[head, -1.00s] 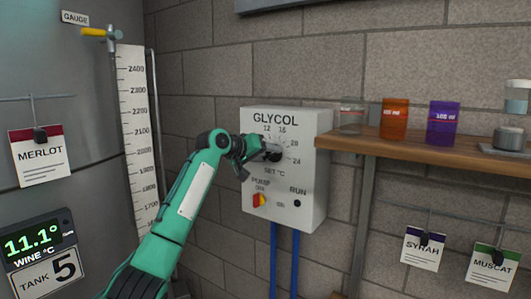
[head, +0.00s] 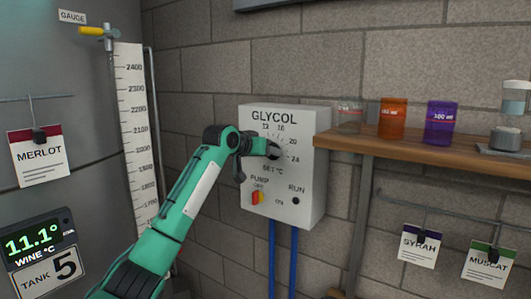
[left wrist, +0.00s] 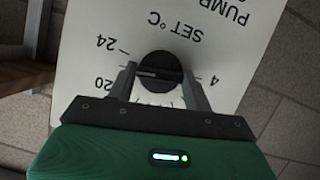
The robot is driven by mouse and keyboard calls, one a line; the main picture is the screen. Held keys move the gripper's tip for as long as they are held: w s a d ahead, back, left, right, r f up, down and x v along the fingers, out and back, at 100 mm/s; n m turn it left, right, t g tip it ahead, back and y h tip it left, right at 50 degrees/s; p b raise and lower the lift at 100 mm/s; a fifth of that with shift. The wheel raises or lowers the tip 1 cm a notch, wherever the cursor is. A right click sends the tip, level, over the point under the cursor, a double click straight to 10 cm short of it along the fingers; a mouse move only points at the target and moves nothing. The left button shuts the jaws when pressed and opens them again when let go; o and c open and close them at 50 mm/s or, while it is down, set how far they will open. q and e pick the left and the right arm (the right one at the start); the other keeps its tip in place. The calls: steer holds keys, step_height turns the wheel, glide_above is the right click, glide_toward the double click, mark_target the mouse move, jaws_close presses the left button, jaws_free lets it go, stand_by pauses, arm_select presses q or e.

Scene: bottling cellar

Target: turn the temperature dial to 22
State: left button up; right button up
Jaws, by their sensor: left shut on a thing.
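The temperature dial (left wrist: 165,66) is a round black knob on the white GLYCOL box, and in the head view (head: 273,152) it is partly covered by my arm. My left gripper (left wrist: 160,85) is shut on the dial, one finger on each side of it. A pale line on the knob points left in the left wrist view, between the 20 and 24 labels; its exact reading is hard to tell. The scale around the knob is partly hidden by the fingers. My right gripper is in neither view.
The GLYCOL box (head: 307,200) also carries a red and yellow PUMP switch (head: 258,197) below the dial and a RUN lamp (head: 296,200). A wooden shelf (head: 430,158) with jars is close on the right. A tank with a display (head: 35,243) reading 11.1 stands left.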

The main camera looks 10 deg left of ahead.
arm_select(q)
steer(key=shift+f, duration=0.25)
steer(key=o, duration=0.9)
steer(key=shift+o, duration=0.4)
steer(key=shift+r, duration=0.1)
steer(key=b+v, duration=0.6)
steer(key=v, duration=0.8)
steer(key=shift+w, duration=0.1)
